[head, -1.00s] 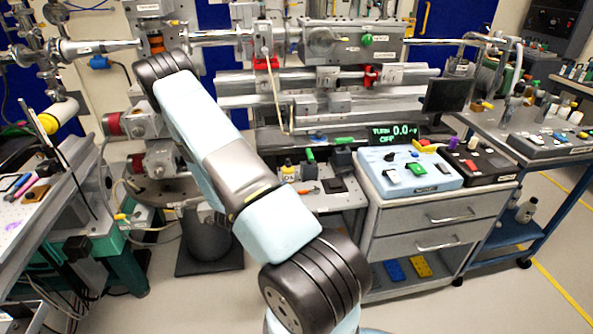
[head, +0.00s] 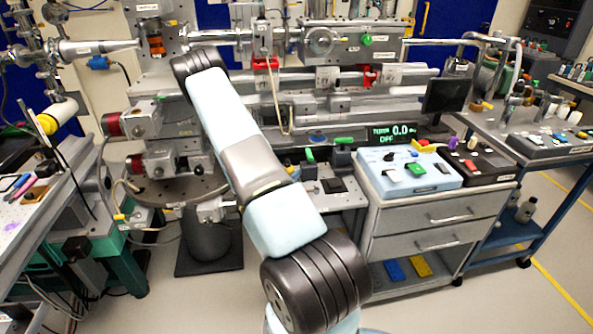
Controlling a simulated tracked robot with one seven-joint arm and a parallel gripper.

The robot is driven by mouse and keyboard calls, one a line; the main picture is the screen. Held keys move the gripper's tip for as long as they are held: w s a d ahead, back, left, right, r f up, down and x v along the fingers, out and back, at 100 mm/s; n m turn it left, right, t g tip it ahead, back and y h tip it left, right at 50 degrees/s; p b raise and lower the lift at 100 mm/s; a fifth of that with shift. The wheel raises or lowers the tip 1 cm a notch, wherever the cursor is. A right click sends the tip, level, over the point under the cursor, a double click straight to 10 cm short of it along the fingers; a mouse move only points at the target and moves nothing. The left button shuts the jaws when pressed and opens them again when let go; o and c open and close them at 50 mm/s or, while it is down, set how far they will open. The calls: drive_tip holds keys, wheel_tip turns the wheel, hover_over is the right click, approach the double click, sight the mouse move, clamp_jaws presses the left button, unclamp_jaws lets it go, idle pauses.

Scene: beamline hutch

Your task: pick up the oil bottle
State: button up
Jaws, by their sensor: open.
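I cannot make out the oil bottle now. A small labelled bottle with a dark cap showed a second ago on the low bench top (head: 345,201) beside the green-topped item (head: 310,156). My arm's forearm now covers that spot. My gripper is not visible; only the arm links show, reaching up and left to a dark joint in front of the beamline equipment.
A grey drawer cabinet (head: 437,240) stands right of the bench, with a pale blue control box (head: 410,172) and a dark box (head: 475,163) on top. A small green display (head: 394,134) is behind. A blue cart (head: 497,240) is farther right. A grey bottle (head: 525,211) stands on its lower shelf.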

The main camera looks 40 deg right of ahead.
drive_tip(key=shift+c, duration=0.3)
drive_tip(key=c, duration=0.8)
